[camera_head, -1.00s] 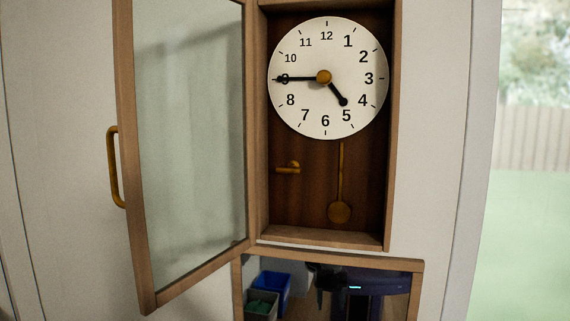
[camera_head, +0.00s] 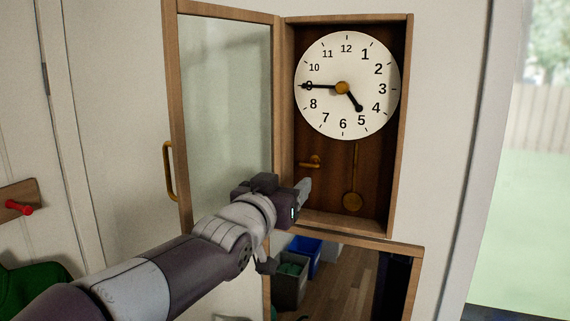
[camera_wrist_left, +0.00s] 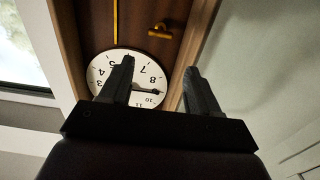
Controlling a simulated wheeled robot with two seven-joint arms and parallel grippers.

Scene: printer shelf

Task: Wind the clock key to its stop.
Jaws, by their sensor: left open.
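The clock key (camera_head: 309,162) is a small brass crank low on the left of the clock's brown back panel. Its arm lies level, with a knob at the right end. In the left wrist view the key (camera_wrist_left: 160,31) shows upside down, beyond and between the fingertips. My left gripper (camera_head: 304,187) is open and empty, just below and in front of the key, apart from it. Its two fingers (camera_wrist_left: 160,78) point toward the clock case. The clock face (camera_head: 347,112) is white with black hands. My right gripper is not in view.
The glass door (camera_head: 225,110) stands open to the left, with a brass handle (camera_head: 168,172). The pendulum (camera_head: 353,201) hangs right of the key. The wooden case edge (camera_head: 400,130) bounds the right.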

